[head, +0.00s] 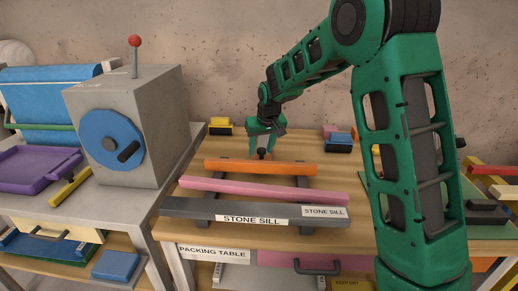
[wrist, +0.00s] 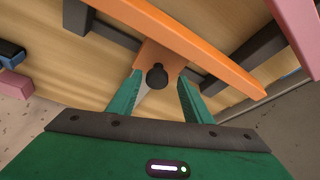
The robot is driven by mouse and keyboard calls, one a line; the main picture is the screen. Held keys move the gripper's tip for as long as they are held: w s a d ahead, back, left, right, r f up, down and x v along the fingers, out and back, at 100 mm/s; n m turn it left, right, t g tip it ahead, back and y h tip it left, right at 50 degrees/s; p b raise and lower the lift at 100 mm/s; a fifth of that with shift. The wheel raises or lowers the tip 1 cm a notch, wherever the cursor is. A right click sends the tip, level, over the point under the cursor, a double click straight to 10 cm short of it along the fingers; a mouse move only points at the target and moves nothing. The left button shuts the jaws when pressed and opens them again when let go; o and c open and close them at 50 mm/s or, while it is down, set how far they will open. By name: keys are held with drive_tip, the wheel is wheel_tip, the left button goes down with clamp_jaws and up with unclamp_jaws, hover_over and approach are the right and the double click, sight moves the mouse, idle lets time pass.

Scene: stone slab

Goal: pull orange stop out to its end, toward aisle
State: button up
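The orange stop (head: 285,167) is a long bar lying across two dark rails on the wooden table, behind the pink bar. It has an orange tab with a black knob (head: 262,154) at its back. In the wrist view the orange stop (wrist: 205,48) runs diagonally, and the black knob (wrist: 157,76) sits on its tab. My green gripper (head: 264,142) is over the tab in the head view. In the wrist view my gripper (wrist: 155,92) has its fingers apart, one on each side of the knob, with gaps visible.
A pink bar (head: 265,191) lies in front of the orange stop, and the grey stone sill (head: 190,208) lies at the table's front. A grey box with a blue dial (head: 110,138) stands to the left. Small coloured blocks (head: 338,142) lie at the back right.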

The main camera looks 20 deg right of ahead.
drive_tip(key=shift+d+r, duration=0.1)
drive_tip(key=shift+r, duration=0.05)
drive_tip(key=shift+s+r, duration=0.15)
drive_tip(key=shift+r, duration=0.15)
drive_tip(key=v, duration=0.9)
drive_tip(key=shift+s+r, duration=0.15)
drive_tip(key=shift+r, duration=0.2)
